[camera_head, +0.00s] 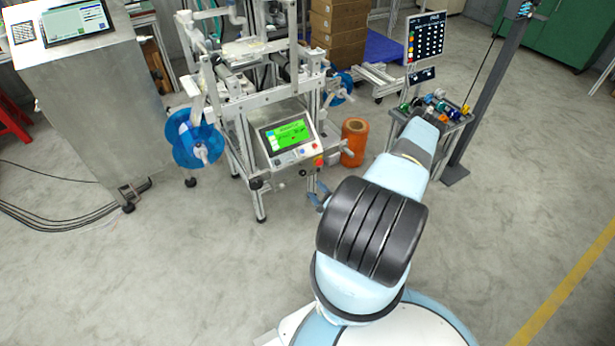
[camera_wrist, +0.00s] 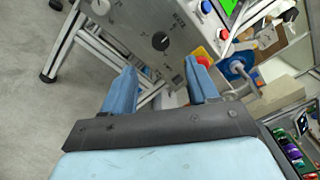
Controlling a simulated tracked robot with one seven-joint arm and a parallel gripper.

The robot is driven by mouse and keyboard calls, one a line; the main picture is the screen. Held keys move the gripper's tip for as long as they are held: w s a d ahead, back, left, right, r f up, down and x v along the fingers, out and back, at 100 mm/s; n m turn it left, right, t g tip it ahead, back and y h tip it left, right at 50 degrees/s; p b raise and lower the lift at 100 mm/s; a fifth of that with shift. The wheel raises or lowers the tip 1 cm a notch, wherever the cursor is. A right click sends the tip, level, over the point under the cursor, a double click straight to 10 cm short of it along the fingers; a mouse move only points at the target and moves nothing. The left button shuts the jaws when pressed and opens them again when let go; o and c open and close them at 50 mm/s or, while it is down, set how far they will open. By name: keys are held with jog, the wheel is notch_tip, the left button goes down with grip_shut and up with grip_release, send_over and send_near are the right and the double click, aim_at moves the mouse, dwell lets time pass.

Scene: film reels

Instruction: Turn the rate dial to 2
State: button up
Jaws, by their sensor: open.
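A grey panel with a round black dial (camera_wrist: 160,40) shows in the wrist view. Lettering beside this dial seems to read RATE, but it is small and turned.
A red emergency button on yellow (camera_wrist: 202,56) is close to the right finger. The machine's green screen (camera_head: 287,134) is in the head view. Blue reels (camera_head: 193,140) and an orange roll (camera_head: 354,142) flank it. Open floor lies at left.

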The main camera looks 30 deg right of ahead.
aim_at(303, 174)
jog(key=w, duration=1)
jog(key=shift+a, duration=0.2)
